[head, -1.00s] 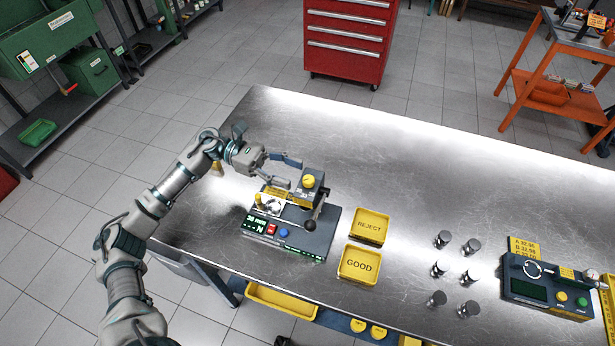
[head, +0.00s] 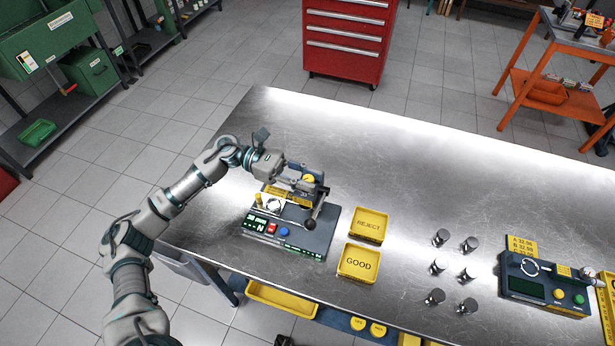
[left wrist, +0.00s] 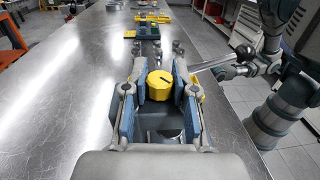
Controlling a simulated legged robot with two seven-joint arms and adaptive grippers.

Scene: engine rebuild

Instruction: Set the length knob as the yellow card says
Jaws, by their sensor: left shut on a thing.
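The yellow length knob (head: 308,179) sits on top of the grey press-like machine (head: 318,240) on the bench. In the left wrist view the knob (left wrist: 160,86) is round with a dark mark on its top, and it stands between the blue-padded fingers. My left gripper (head: 305,182) is shut on the knob; it also shows in the left wrist view (left wrist: 160,90). A yellow card (head: 276,191) is on the machine behind its front panel, partly hidden, and its writing is too small to read. My right gripper is not in view.
Yellow REJECT (head: 369,224) and GOOD (head: 358,263) trays stand right of the machine. Several metal cylinders (head: 437,267) stand farther right, before a gauge box (head: 545,285). The back of the bench is clear.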

